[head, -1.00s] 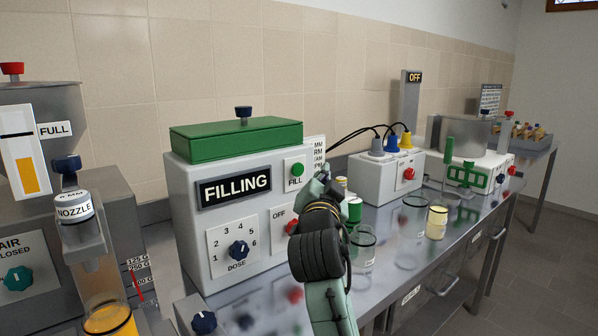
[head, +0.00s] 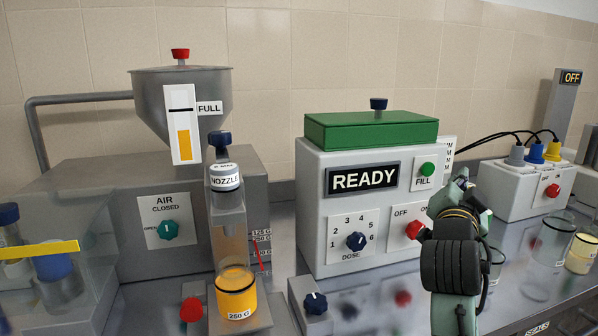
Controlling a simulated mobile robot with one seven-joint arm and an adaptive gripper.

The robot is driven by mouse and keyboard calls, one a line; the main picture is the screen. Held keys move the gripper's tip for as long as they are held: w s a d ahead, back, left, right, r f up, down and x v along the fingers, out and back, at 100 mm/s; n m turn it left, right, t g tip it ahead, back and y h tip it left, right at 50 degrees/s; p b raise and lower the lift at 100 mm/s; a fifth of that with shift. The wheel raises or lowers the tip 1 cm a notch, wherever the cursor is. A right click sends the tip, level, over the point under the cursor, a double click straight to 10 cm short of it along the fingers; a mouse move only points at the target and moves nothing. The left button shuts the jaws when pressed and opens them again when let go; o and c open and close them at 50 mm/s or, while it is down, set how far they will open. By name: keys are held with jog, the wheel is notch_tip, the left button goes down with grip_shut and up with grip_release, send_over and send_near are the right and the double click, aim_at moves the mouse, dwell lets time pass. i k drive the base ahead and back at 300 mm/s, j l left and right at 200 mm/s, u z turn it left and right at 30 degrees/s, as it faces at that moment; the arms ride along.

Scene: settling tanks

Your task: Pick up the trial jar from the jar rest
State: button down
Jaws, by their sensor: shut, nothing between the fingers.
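The trial jar (head: 236,296) stands upright under the nozzle (head: 225,178). It is a clear jar with a yellow fill and a 250 G label. It stands on a grey stand (head: 258,318), which I take for the jar rest. My gripper (head: 462,178) is well to the right of the jar, in front of the white filling machine's right side. It points away from the camera, and my arm hides part of it. It is shut and empty, and nothing touches the jar.
The white machine (head: 312,215) reads READY and stands right of the jar. A knob box (head: 314,306) and a red knob (head: 191,310) flank the stand. The hopper (head: 150,95) rises behind. A clear guard box (head: 95,290) is at left. Glass jars (head: 553,240) stand at right.

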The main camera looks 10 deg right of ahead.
aim_at(234, 279)
jog(key=k+j, duration=0.75)
jog(key=j, duration=0.2)
